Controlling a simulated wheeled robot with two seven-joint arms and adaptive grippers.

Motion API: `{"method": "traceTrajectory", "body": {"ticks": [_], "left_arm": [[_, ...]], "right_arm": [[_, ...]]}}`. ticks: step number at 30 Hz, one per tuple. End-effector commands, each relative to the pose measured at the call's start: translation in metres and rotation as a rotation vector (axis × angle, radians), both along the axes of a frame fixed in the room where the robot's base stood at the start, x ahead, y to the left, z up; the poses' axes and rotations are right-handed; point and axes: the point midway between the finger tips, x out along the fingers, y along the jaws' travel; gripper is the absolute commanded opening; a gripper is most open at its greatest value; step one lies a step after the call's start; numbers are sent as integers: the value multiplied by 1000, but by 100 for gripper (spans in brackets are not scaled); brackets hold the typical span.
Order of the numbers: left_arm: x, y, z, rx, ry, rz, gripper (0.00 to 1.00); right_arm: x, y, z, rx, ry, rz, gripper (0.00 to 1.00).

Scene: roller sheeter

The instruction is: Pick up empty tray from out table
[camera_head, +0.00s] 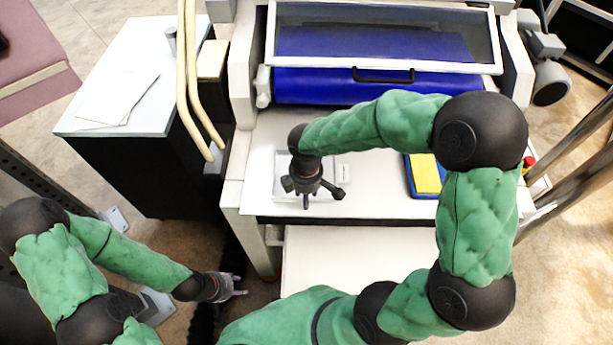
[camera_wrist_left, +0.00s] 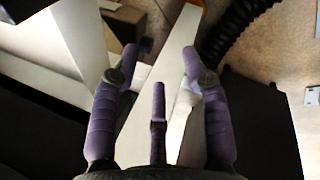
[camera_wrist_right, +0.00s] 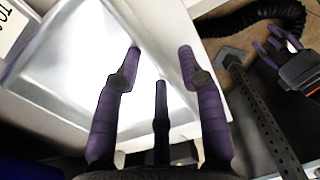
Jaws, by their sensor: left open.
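A pale, shallow tray (camera_head: 281,172) lies on the white out table (camera_head: 375,195) of the machine, beside a small label. It looks empty, and the right wrist view shows its bright floor and raised rim (camera_wrist_right: 52,72) up close. My right gripper (camera_head: 306,199) points down over the tray and hides part of it. Its fingers are spread in the right wrist view, with nothing between them; contact with the tray is unclear. My left gripper (camera_head: 238,286) is open and empty, low at the left, away from the tray, in front of the machine's left side.
The blue roller (camera_head: 330,85) and clear guard stand behind. A side cabinet (camera_head: 100,110) with papers is at left. A lower white surface (camera_head: 335,255) lies in front.

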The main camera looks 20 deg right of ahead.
Motion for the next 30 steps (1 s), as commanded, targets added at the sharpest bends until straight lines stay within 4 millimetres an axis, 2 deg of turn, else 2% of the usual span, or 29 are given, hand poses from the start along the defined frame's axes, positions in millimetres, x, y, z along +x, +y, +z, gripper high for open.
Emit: {"method": "traceTrajectory", "body": {"ticks": [3,4,6,8,22,26,30], "left_arm": [[0,0,1,0,0,0,46],[0,0,1,0,0,0,46],[0,0,1,0,0,0,46],[0,0,1,0,0,0,46],[0,0,2,0,0,0,46],[0,0,5,0,0,0,46],[0,0,11,0,0,0,46]], "right_arm": [[0,0,1,0,-1,0,40],[0,0,1,0,-1,0,34],[0,0,1,0,-1,0,14],[0,0,1,0,-1,0,0],[1,0,5,0,-2,0,0],[1,0,15,-1,-4,0,0],[1,0,35,0,-4,-1,0]]}}
